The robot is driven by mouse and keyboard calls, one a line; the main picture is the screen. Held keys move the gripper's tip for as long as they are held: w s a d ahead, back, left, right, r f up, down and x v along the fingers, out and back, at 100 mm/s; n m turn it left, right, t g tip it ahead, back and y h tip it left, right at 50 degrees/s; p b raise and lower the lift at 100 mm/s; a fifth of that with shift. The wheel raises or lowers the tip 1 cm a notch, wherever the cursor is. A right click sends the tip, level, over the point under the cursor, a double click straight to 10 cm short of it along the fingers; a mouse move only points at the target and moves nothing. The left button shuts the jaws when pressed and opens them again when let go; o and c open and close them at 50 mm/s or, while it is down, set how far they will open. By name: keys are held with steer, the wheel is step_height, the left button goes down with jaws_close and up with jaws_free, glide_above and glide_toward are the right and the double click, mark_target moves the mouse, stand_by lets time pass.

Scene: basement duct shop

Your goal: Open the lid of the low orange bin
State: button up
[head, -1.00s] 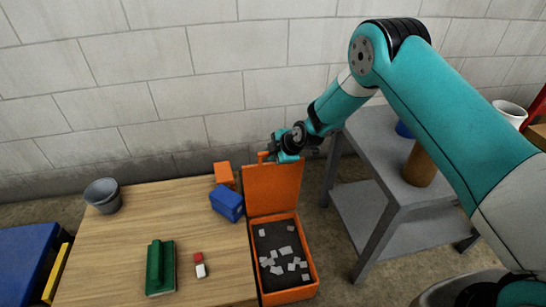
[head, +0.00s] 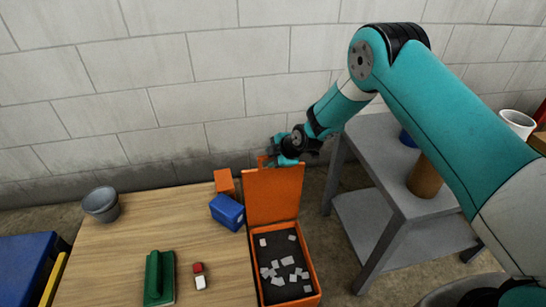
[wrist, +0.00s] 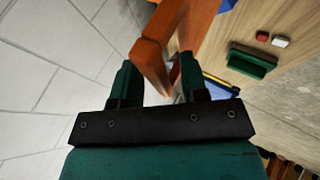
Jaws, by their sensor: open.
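The low orange bin (head: 316,283) stands at the table's right edge. Its lid (head: 273,196) is raised and stands about upright at the bin's back, so the inside shows, with a dark bottom and several pale grey pieces. My gripper (head: 276,158) is at the lid's top edge, partly hidden behind it. In the wrist view my gripper (wrist: 158,78) is open, with an orange part of the lid (wrist: 152,62) between its two green fingers. I cannot tell whether a finger touches it.
On the wooden table (head: 120,250) are a blue box (head: 227,211), an orange block (head: 224,181), a green tool (head: 159,278), a red and white piece (head: 199,276) and a grey bucket (head: 101,204). A grey shelf unit (head: 385,160) stands to the right. The block wall is close behind.

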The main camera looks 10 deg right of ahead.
steer(key=shift+d+r, duration=0.1)
steer(key=p+v, duration=0.3)
steer(key=v, duration=1.4)
steer(key=shift+s+r, duration=0.1)
steer(key=s+a+r+m+g, duration=0.2)
steer(key=s+a+r+m, duration=0.15)
steer(key=s+r, duration=0.6)
steer(key=s+a+r+m+g, duration=0.2)
steer(key=s+r+m, duration=0.3)
steer(key=s+r, duration=0.4)
steer(key=s+d+r+m+g, duration=0.2)
steer(key=s+m, duration=0.2)
steer(key=s, duration=0.9)
step_height(320, 180, up, 24)
steer(key=p, duration=2.3)
steer(key=shift+s+f+h+p, duration=0.15)
steer(key=shift+s+h+p, duration=0.2)
steer(key=shift+h+p, duration=0.05)
steer(key=shift+d, duration=0.15)
